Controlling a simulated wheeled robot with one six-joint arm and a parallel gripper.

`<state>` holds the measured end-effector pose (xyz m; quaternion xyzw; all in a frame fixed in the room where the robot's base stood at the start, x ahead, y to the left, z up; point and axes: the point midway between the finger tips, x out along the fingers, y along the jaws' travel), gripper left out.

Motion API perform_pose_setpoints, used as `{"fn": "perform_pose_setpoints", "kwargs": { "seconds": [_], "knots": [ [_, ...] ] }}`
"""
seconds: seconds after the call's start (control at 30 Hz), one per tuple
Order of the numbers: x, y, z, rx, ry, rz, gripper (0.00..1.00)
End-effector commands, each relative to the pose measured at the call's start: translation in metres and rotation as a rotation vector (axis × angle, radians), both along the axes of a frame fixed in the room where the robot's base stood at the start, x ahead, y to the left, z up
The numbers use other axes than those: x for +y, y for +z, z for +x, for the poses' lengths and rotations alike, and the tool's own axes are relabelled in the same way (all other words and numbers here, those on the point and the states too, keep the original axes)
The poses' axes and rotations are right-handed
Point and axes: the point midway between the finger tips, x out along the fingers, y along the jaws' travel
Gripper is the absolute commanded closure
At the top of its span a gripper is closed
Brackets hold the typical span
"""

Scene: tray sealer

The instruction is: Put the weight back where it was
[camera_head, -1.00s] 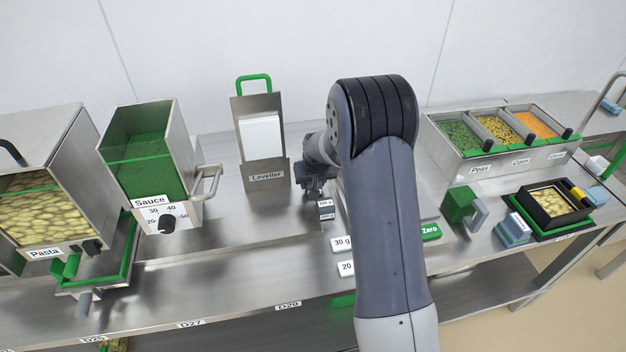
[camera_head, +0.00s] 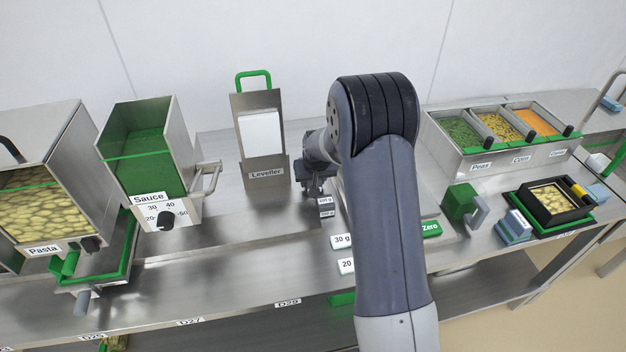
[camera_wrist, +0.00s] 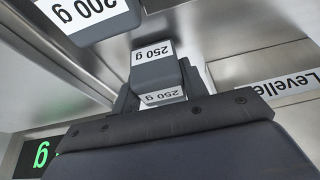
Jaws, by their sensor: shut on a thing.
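My gripper (camera_wrist: 160,92) is shut on the dark grey 250 g weight (camera_wrist: 158,74), with a finger at each side of it in the wrist view. The weight's white labels read upside down there. In the head view my gripper (camera_head: 318,186) is low over the counter, right of the Leveller stand, and my arm hides much around it. A second dark weight, marked 200 g (camera_wrist: 88,12), is at the upper left of the wrist view, apart from the held one. I cannot tell whether the held weight touches the surface under it.
The Leveller stand (camera_head: 262,150) is close left of my gripper. White 30 g (camera_head: 342,241) and 20 (camera_head: 346,265) labels and a green Zero button (camera_head: 431,229) flank my arm. A green digit display (camera_wrist: 40,155) shows in the wrist view.

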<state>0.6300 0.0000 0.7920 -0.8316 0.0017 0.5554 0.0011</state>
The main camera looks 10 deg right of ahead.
Motion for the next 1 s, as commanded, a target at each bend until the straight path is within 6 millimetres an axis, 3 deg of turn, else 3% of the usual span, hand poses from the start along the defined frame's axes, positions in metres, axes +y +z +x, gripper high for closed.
{"fn": "perform_pose_setpoints", "kwargs": {
  "seconds": [0.07,0.1,0.4,0.57,0.73,1.0],
  "knots": [
    [0.0,0.0007,0.0004,-0.001,0.0,0.0,0.88],
    [0.0,0.0007,0.0004,-0.001,0.0,0.0,0.58],
    [0.0,0.0003,0.0002,-0.001,0.0,0.0,0.33],
    [0.0,0.0001,0.0001,0.0,0.0,0.0,0.33],
    [0.0,-0.0004,-0.0003,0.001,0.0,0.0,0.47],
    [0.0,0.0012,0.0,0.0,0.0,0.0,0.47]
  ]
}}
